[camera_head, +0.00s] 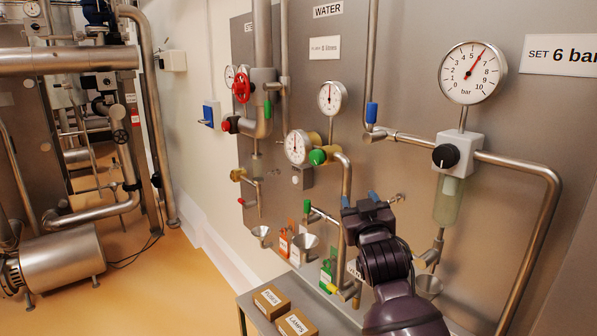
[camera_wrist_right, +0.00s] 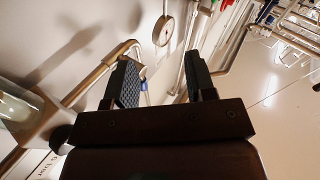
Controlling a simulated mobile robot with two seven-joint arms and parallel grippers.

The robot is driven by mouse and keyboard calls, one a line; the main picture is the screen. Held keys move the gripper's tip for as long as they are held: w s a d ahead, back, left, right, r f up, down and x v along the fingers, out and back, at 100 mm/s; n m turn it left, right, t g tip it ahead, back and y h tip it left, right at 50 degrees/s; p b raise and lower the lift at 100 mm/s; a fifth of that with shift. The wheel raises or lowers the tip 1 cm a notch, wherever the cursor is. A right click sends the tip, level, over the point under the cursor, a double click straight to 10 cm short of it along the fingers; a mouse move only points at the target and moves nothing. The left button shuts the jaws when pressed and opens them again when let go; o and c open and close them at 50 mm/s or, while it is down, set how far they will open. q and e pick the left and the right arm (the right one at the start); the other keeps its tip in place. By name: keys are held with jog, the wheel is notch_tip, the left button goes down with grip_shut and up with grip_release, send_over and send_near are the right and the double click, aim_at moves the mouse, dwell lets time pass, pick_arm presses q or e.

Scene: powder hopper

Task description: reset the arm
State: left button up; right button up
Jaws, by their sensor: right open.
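My right arm, dark purple, comes up from the bottom of the head view. Its gripper (camera_head: 360,199) is in front of the grey panel, left of the regulator with the black knob (camera_head: 446,156). In the right wrist view the two dark ridged fingers of the gripper (camera_wrist_right: 163,78) stand apart with nothing between them. A pipe passes behind the left finger, and a round gauge (camera_wrist_right: 163,30) shows beyond the gap. My left gripper is not in view.
A large bar gauge (camera_head: 473,73) sits on the panel (camera_head: 400,65) beside a "SET 6 bar" sign (camera_head: 563,55). Two brown boxes (camera_head: 271,301) rest on a grey ledge (camera_head: 250,311). Pipes, valves and funnels (camera_head: 305,242) project from the panel. Orange floor (camera_head: 165,280) lies open at left.

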jog(key=s+d+f+g, duration=0.1)
jog(key=s+d+f, duration=0.25)
jog(key=f, duration=0.35)
jog(key=s+d+f+g, duration=0.1)
jog(key=s+d+f, duration=0.1)
jog(key=s+f, duration=0.35)
jog(key=s+d+f+m+g, duration=0.1)
jog(key=s+d+f+g, duration=0.2)
jog(key=s+f, duration=1.1)
jog(key=s+d+f+m+g+h, duration=0.1)
jog(key=s+d+f+g, duration=0.2)
jog(key=s+f, duration=1)
jog(key=s+d, duration=0.1)
jog(key=d, duration=0.2)
jog(key=shift+s+d+f+g+h, duration=0.15)
jog(key=shift+f+g+h, duration=0.15)
jog(key=shift+f, duration=0.05)
